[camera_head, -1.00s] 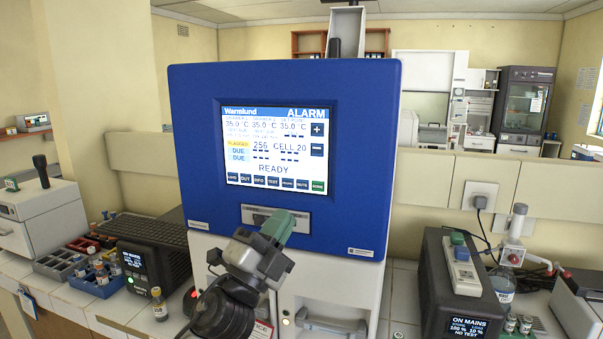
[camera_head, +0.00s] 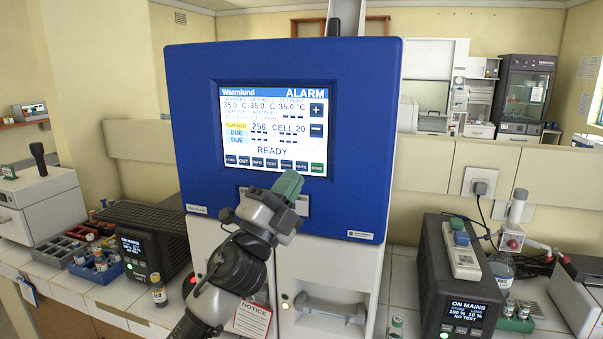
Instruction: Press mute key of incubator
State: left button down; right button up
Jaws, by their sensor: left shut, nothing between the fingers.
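The incubator (camera_head: 375,130) is a tall white cabinet with a blue head panel. Its lit screen (camera_head: 235,140) shows ALARM at the top and READY near the bottom. The mute key (camera_head: 302,168) is a small dark key in the bottom row, just left of the green key. My left gripper (camera_head: 290,183) comes up from below, with its green fingers shut and empty. Its tip is just below the bottom key row, slightly left of the mute key. I cannot tell whether it touches the panel. My right gripper is not in view.
A black box (camera_head: 455,290) reading ON MAINS stands on the bench to the right, and another black unit (camera_head: 150,245) stands to the left. Vials (camera_head: 158,292) stand near the left unit. A notice (camera_head: 253,319) hangs below the gripper.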

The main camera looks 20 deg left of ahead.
aim_at(302, 167)
pick_arm(q)
jog(key=shift+w+d+b, duration=0.1)
jog(key=shift+w+b, duration=0.5)
jog(key=shift+w, duration=1.2)
jog(key=shift+w, duration=0.1)
dwell(0.6)
jog(key=shift+w, duration=0.35)
jog(key=shift+w+b, duration=0.3)
jog(key=shift+b, duration=0.05)
dwell(0.5)
jog(key=shift+s, duration=0.1)
jog(key=shift+s+p, duration=0.35)
jog(key=shift+s, duration=0.35)
